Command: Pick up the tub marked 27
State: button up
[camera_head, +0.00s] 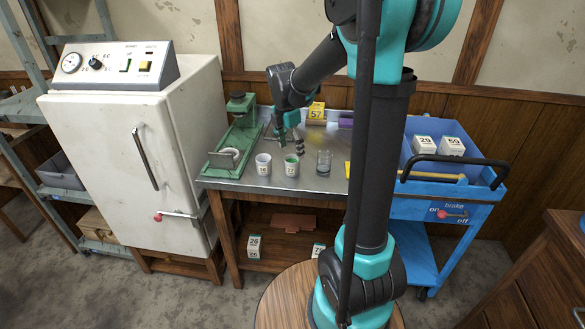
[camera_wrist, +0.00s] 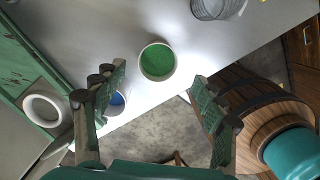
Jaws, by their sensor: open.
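Two small white tubs stand side by side near the front edge of the metal bench top (camera_head: 335,181). The right tub (camera_head: 291,170) has green contents and a number label too small to read surely; the left tub (camera_head: 263,169) also has an unclear label. In the wrist view the green-filled tub (camera_wrist: 157,62) lies just beyond and between my fingertips. The blue-filled tub (camera_wrist: 116,103) is partly hidden by my left finger. My gripper (camera_head: 290,133) is open and empty above and behind the tubs; its two fingers (camera_wrist: 160,88) spread wide in the wrist view.
A clear glass beaker (camera_head: 324,162) stands right of the tubs. A green stand (camera_head: 236,137) with a ring is at left. A yellow sign marked 57 (camera_head: 316,111) is at the back. A blue cart (camera_head: 440,207) with white boxes adjoins at right.

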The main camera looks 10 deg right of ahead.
aim_at(292, 161)
jog(key=shift+w+d+f, duration=0.1)
jog(key=shift+f, duration=1.05)
jog(key=shift+w+d+f, duration=0.15)
jog(key=shift+f, duration=1)
jog(key=shift+w+d+f, duration=0.1)
jog(key=shift+f, duration=1.05)
jog(key=c, duration=1.3)
jog(key=shift+r, duration=0.25)
